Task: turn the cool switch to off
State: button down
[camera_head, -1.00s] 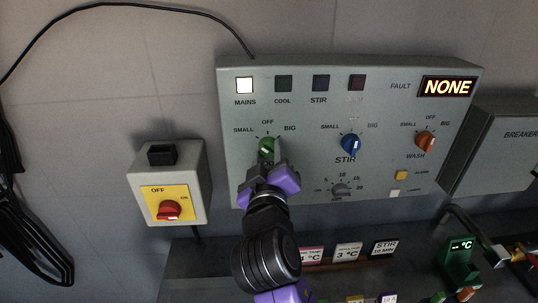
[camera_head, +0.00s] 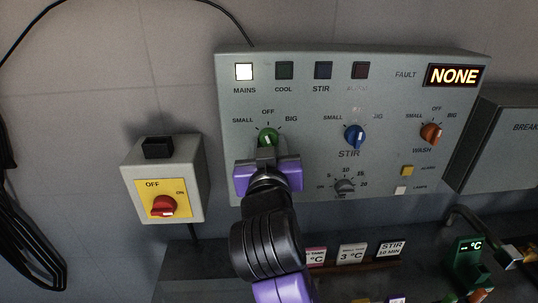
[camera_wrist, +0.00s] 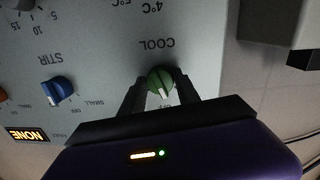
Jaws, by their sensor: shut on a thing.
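The cool switch is a green knob (camera_head: 268,136) at the left of the grey control panel (camera_head: 400,170), with SMALL, OFF and BIG marked around it. In the wrist view the green knob (camera_wrist: 160,80) shows upside down above the COOL label's opposite side, between both fingers. Its white mark points toward the partly hidden OFF label. My gripper (camera_head: 267,152) is shut on the knob from the front, and it also shows in the wrist view (camera_wrist: 160,84). The COOL lamp (camera_head: 284,71) is dark and the MAINS lamp (camera_head: 244,71) is lit.
A blue stir knob (camera_head: 355,136), an orange wash knob (camera_head: 431,133) and a grey dial (camera_head: 345,186) are to the right. A box with a red switch (camera_head: 163,206) is at the left. Small signs (camera_head: 352,254) stand on the shelf below. The FAULT display (camera_head: 454,76) reads NONE.

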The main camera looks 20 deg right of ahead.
jog(key=shift+m+y+b, duration=0.3)
jog(key=shift+m+b, duration=0.6)
jog(key=shift+m, duration=0.7)
jog(key=c, duration=0.9)
grip_release()
jog(key=shift+s+a, duration=0.1)
jog(key=b+v, duration=0.1)
jog(key=v, duration=0.6)
jog(key=shift+s+a, duration=0.1)
jog(key=shift+s, duration=0.2)
